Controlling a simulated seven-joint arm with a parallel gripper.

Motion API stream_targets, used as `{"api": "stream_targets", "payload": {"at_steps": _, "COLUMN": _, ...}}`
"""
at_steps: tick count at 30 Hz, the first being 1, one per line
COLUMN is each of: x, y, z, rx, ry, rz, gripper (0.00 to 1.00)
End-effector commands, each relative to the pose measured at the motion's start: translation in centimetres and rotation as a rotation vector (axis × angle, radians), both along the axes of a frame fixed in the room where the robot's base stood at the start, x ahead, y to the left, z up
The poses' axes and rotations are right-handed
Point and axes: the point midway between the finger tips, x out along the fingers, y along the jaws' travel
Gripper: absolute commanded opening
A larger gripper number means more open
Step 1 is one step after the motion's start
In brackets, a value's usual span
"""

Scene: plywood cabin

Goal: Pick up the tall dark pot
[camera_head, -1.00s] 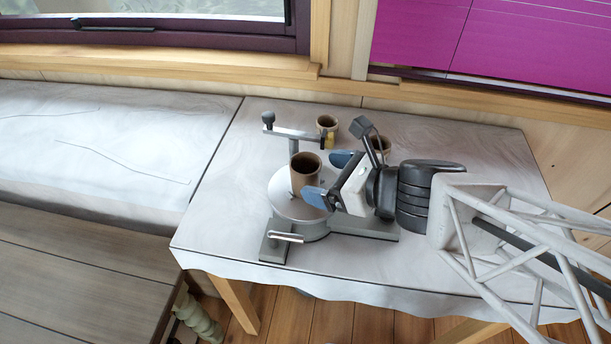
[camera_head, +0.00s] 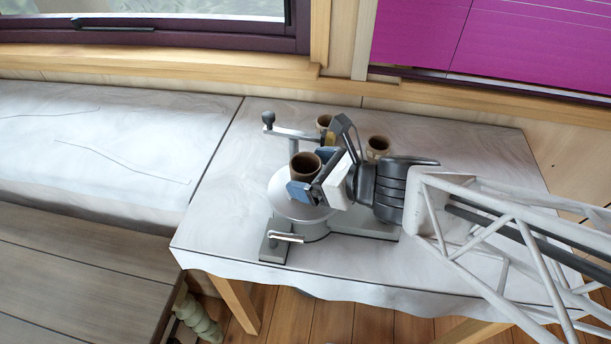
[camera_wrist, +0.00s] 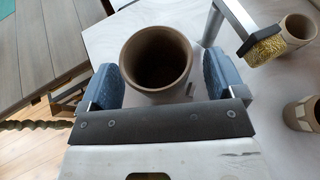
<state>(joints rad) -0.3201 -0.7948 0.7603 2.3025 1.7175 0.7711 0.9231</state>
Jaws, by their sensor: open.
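The tall dark pot (camera_head: 304,163) is a brown, open-topped vessel standing upright on the round grey turntable (camera_head: 284,200). In the wrist view the pot (camera_wrist: 157,62) shows from above, its round mouth near the top centre. My gripper (camera_head: 312,173) is open, with a blue-padded finger on each side of the pot. In the wrist view my gripper (camera_wrist: 163,82) has the pot between its fingers, a little off-centre towards the left finger. I cannot tell whether either pad touches it. The pot's lower part is partly hidden by a finger.
Two smaller brown pots stand behind, one at the back (camera_head: 323,121) and one to the right (camera_head: 377,146). A metal arm (camera_head: 295,133) with a yellow-bristled tip (camera_wrist: 266,46) reaches over the turntable's far side. The table's left part (camera_head: 225,195) is clear.

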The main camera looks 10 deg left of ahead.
Motion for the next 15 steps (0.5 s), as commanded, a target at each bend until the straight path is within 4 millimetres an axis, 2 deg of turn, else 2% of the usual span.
{"api": "stream_targets", "payload": {"at_steps": 6, "x": 0.5, "y": 1.2, "z": -0.5, "rx": -0.001, "ry": 0.001, "rz": 0.001, "gripper": 0.89}}
{"api": "stream_targets", "payload": {"at_steps": 15, "x": 0.6, "y": 1.4, "z": -0.6, "rx": 0.0, "ry": -0.001, "rz": 0.0, "gripper": 0.89}}
